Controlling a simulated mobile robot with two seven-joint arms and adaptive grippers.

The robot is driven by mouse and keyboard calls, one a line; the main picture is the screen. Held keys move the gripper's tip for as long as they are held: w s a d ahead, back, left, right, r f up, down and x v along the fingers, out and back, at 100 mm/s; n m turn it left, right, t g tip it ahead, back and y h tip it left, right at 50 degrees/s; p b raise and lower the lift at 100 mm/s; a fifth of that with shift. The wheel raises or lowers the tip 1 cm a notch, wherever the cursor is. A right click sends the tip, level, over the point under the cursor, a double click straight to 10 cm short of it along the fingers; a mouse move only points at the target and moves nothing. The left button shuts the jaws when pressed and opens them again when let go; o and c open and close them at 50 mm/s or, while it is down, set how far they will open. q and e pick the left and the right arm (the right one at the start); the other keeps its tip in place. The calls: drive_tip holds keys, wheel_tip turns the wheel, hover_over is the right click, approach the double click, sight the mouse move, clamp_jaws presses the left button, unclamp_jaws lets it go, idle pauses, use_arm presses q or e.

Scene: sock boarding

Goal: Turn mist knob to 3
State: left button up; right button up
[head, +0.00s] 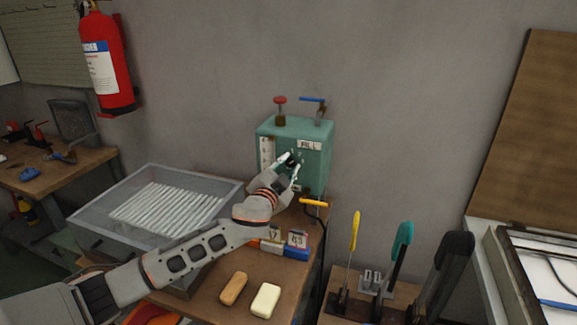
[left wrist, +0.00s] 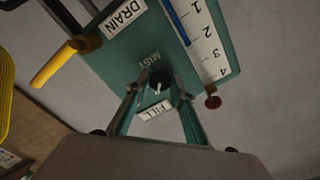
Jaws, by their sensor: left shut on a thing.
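The teal box (head: 277,129) stands at the back of the wooden bench against the wall. Its mist knob (left wrist: 158,80) is small and black, below the upside-down MIST label (left wrist: 149,54) in the left wrist view. A light pointer mark shows on the knob; its dial numbers are too small to read. My left gripper (head: 293,161) is at the box's front face, and its two fingers (left wrist: 158,92) are closed around the knob. In the head view the fingers and wrist largely hide the knob. My right gripper is in neither view.
The box carries a red valve (head: 280,101), a blue lever (head: 312,99), a yellow drain handle (head: 313,203) and a numbered gauge strip (left wrist: 207,38). A grey tray of white rods (head: 85,216) lies left. Two soap-like bars (head: 265,300) lie in front; upright tools (head: 401,245) stand right.

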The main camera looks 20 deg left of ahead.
use_arm(q)
drive_tip(key=m+p, duration=0.2)
drive_tip(key=m, duration=0.1)
drive_tip(key=m+p, duration=0.2)
drive_tip(key=shift+m, duration=0.7)
drive_tip(key=shift+m+p, duration=0.3)
drive_tip(key=shift+p, duration=0.05)
drive_tip(key=shift+m+p, duration=0.35)
drive_tip(key=shift+m, duration=0.65)
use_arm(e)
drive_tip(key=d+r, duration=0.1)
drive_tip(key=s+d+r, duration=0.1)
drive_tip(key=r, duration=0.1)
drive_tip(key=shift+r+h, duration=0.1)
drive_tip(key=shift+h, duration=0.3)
